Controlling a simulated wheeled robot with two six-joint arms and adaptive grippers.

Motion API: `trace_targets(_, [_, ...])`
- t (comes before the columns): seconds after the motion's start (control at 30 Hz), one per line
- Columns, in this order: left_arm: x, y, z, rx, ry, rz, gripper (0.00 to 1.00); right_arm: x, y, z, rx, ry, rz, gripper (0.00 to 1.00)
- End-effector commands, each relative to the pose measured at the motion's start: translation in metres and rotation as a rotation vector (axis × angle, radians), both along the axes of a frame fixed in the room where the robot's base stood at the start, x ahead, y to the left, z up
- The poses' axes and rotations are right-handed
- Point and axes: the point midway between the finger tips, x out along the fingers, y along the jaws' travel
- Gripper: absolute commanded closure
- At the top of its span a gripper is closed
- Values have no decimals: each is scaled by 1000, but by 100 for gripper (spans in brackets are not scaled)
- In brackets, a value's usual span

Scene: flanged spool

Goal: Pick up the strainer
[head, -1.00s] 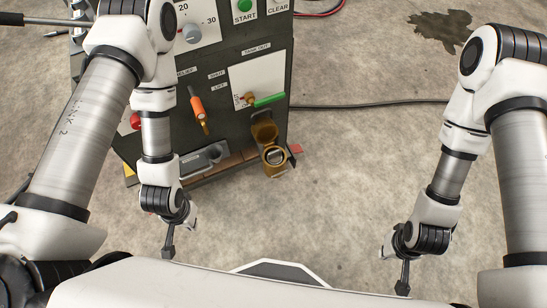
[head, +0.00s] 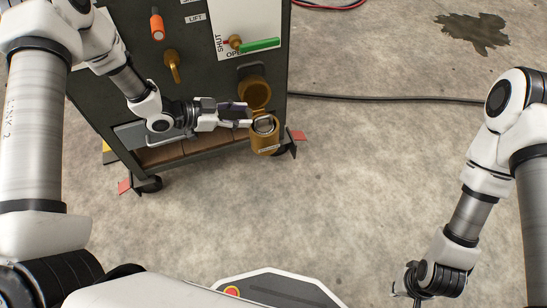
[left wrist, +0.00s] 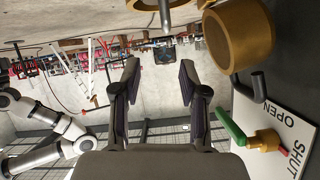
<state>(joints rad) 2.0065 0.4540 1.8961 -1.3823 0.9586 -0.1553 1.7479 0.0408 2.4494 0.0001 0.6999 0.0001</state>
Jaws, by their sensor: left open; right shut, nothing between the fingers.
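The strainer (head: 264,125) shows as a grey metal rim and bail inside the mouth of a brass pot (head: 264,144) on the machine's lower front. The rest of it is hidden in the pot. The pot's brass lid (head: 255,92) stands open behind it. My left gripper (head: 243,115) is open, its fingertips just left of the pot's mouth. In the left wrist view nothing lies between its fingers (left wrist: 158,75); brass parts show at the top edge and upper right (left wrist: 238,38). My right gripper (head: 412,296) is shut and empty at the bottom right, far from the pot.
The dark machine (head: 210,60) stands behind the left gripper, with a green-handled valve (head: 258,45) above the lid. A black cable (head: 385,98) runs right across the floor. The floor right of the pot is clear.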

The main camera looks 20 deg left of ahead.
Motion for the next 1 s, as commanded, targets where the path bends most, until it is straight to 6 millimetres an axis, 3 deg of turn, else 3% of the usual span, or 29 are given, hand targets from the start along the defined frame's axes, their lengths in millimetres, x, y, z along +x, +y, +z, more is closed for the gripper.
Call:
trace_targets(0.03, [6,7,-24,-8,-19,18,57,0,0,-33,0,-1,1,100])
trace_targets(0.1, [9,10,-25,-13,-31,29,57,0,0,-41,0,-1,1,100])
trace_targets(0.27, [17,1,-26,-11,-37,28,57,1,0,-46,0,-2,1,100])
trace_targets(0.67, [45,-47,-54,-11,-35,27,57,0,0,-78,0,-1,1,100])
trace_targets(0.9, [48,-50,-52,-14,-34,31,57,1,0,-76,0,-2,1,100])
trace_targets(0.93, [48,-50,-52,-14,-34,31,60,1,0,-76,0,-2,1,100])
trace_targets(1.0, [48,-50,-52,-14,-34,31,85,1,0,-76,0,-2,1,100])
